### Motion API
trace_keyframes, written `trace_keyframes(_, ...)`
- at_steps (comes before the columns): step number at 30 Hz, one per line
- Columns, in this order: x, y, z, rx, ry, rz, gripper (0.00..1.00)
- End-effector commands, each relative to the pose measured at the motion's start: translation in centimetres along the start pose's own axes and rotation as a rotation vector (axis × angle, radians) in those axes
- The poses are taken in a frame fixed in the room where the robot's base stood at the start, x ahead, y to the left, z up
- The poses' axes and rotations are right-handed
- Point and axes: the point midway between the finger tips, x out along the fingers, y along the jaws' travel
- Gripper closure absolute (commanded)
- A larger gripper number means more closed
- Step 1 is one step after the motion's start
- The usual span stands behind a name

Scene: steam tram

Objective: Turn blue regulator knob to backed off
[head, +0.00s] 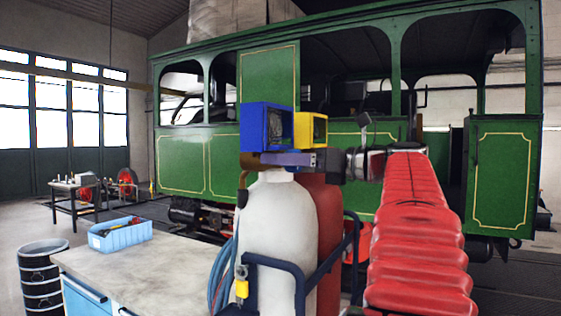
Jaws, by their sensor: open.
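A blue box-shaped housing (256,128) with a dark recessed face stands above the white gas cylinder (277,235). A yellow housing (311,130) stands just right of it, near the top of the dark red cylinder (327,215). I cannot make out the blue regulator knob as a separate part, nor its setting. My red-sleeved arm reaches up from the lower right. My gripper (283,159) points left at the cylinder tops, just under the two housings. It is open, with nothing seen held. Whether it touches the regulator cannot be told.
A blue trolley frame (275,264) and hoses (222,270) surround the cylinders. A workbench (160,257) with a light blue bin (121,234) stands left, beside a black drum (42,275). The green tram (185,162) fills the background. A small table (68,185) stands far left.

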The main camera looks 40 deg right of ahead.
Motion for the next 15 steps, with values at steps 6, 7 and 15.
trace_keyframes(6,0.89,0.01,-0.01,0.000,0.001,0.000,0.41)
trace_keyframes(7,0.90,0.00,-0.01,0.000,0.000,0.000,0.41)
trace_keyframes(15,0.85,-0.01,-0.01,0.000,0.000,-0.001,0.47)
